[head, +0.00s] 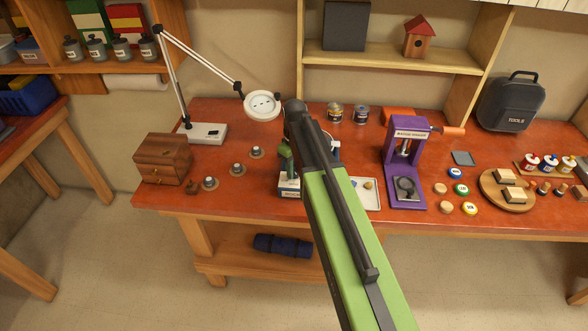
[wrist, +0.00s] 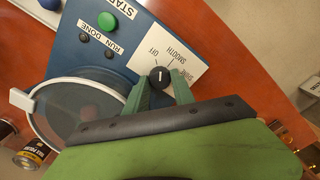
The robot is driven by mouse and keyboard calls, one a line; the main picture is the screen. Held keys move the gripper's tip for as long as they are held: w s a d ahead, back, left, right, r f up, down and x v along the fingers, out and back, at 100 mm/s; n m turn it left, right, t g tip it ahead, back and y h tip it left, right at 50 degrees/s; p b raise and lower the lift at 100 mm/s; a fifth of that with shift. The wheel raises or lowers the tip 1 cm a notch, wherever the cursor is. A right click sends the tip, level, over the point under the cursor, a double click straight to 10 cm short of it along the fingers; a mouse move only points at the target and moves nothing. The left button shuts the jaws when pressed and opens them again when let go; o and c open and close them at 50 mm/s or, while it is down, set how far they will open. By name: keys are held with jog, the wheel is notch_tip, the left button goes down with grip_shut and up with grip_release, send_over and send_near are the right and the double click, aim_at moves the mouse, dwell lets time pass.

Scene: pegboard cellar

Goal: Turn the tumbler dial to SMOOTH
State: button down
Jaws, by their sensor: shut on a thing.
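The tumbler (wrist: 100,57) is a blue machine with a round clear-fronted drum (wrist: 80,112), a green START button (wrist: 107,21) and RUN and DONE lamps. Its black dial (wrist: 160,76) sits on a white label plate printed OFF, SMOOTH and a further word partly covered by a finger. The dial's short white mark looks upright in the picture, near OFF; its exact setting is hard to tell. My gripper (wrist: 159,88) has its green fingers on both sides of the dial, shut on it. In the head view my arm hides most of the tumbler (head: 289,186).
A magnifier lamp (head: 262,105) and wooden drawer box (head: 163,158) stand left on the red bench. A purple press (head: 408,150) stands to the right beside a white tray (head: 372,204).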

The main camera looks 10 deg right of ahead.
aim_at(295, 171)
jog(key=m, duration=0.6)
dwell(0.6)
jog(key=c, duration=1.3)
grip_release()
jog(key=shift+c, duration=0.2)
notch_tip(295, 171, up, 18)
jog(key=p, duration=1.7)
jog(key=shift+f, duration=0.25)
jog(key=shift+f, duration=0.1)
